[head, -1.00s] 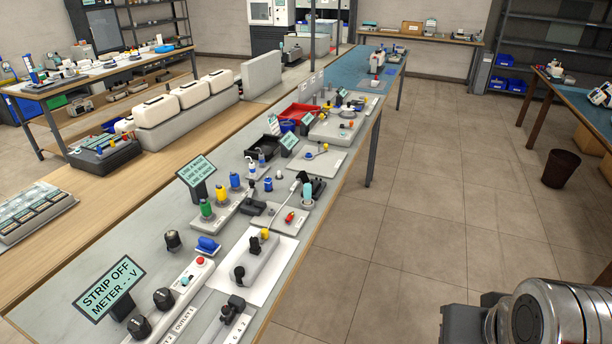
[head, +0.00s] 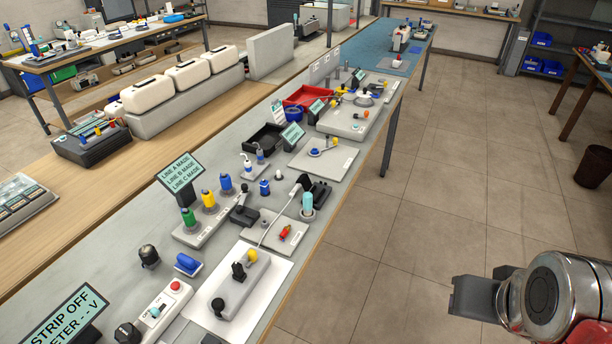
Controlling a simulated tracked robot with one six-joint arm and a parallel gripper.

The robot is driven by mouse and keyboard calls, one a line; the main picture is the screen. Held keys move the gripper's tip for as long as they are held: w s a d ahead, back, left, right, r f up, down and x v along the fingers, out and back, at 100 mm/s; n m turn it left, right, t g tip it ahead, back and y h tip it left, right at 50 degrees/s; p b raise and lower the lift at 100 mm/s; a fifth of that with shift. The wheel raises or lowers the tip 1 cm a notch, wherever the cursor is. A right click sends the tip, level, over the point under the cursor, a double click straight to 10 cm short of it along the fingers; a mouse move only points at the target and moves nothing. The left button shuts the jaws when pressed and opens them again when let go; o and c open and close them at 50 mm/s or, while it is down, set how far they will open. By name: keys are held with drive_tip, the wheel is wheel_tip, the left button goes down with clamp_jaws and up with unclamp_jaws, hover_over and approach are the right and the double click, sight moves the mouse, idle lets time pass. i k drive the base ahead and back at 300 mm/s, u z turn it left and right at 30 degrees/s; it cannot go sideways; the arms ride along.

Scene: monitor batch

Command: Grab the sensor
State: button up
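No part is plainly marked as the sensor, and I cannot tell which one it is. A light-blue capped cylinder (head: 307,203) stands upright in a grey holder near the bench's right edge. Left of it, a green (head: 189,217), a yellow (head: 208,199) and a blue cylinder (head: 226,183) stand in a row on a grey strip. A small red part (head: 286,232) lies on a grey plate. My gripper (head: 474,294) shows partly at lower right, dark grey, over the floor and well right of the bench. Its finger gap cannot be made out.
The long bench (head: 318,246) runs from lower left to the back. Signs (head: 181,172), a red tray (head: 306,97), a black tray (head: 264,139) and a grey block with a cable (head: 241,283) crowd it. Open floor (head: 440,200) lies right of it. A bin (head: 594,166) stands far right.

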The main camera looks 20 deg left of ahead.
sight(292, 191)
drive_tip(key=i, duration=1.9)
drive_tip(key=u, duration=3.35)
